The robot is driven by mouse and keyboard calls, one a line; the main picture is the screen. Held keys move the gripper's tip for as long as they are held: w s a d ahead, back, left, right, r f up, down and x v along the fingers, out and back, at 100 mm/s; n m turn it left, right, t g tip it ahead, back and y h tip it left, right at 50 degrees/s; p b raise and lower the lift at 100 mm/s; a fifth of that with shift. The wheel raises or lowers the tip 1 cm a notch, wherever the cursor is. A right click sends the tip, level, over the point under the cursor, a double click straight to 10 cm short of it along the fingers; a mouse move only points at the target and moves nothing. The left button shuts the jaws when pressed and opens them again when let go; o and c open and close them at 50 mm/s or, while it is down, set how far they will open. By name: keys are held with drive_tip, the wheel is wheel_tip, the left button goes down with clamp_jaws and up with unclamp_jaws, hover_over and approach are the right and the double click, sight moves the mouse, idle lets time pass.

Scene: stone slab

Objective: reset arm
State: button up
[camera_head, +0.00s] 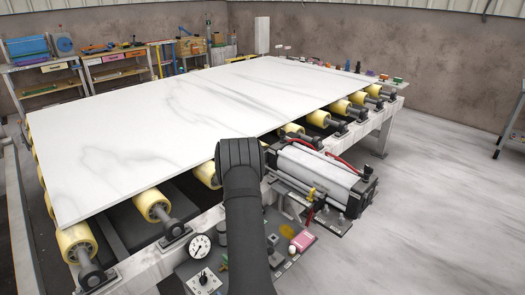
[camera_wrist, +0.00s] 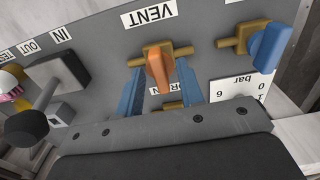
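My gripper (camera_wrist: 161,72) shows in the wrist view as two blue fingers spread apart. Its fingers are on either side of an orange valve handle (camera_wrist: 158,70) on a brass fitting under the VENT label, with gaps visible between handle and fingers. Whether the fingertips touch the panel cannot be told. In the head view my dark arm reaches up from the bottom centre and hides my gripper. The grey control panel (camera_wrist: 95,52) fills most of the wrist view.
In the head view, a white stone slab (camera_head: 190,110) lies on yellow rollers (camera_head: 152,204). A cylinder unit (camera_head: 320,175) stands right of my arm. Open floor (camera_head: 430,190) is at right.

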idle(0.3)
wheel_tip(320, 180, up, 17)
wheel_tip(320, 180, down, 17)
drive_tip(key=shift+r, duration=0.15)
drive_tip(key=shift+f, duration=0.25)
drive_tip(key=m, duration=0.5)
drive_tip(key=shift+r, duration=0.1)
drive_tip(key=shift+m, duration=2.6)
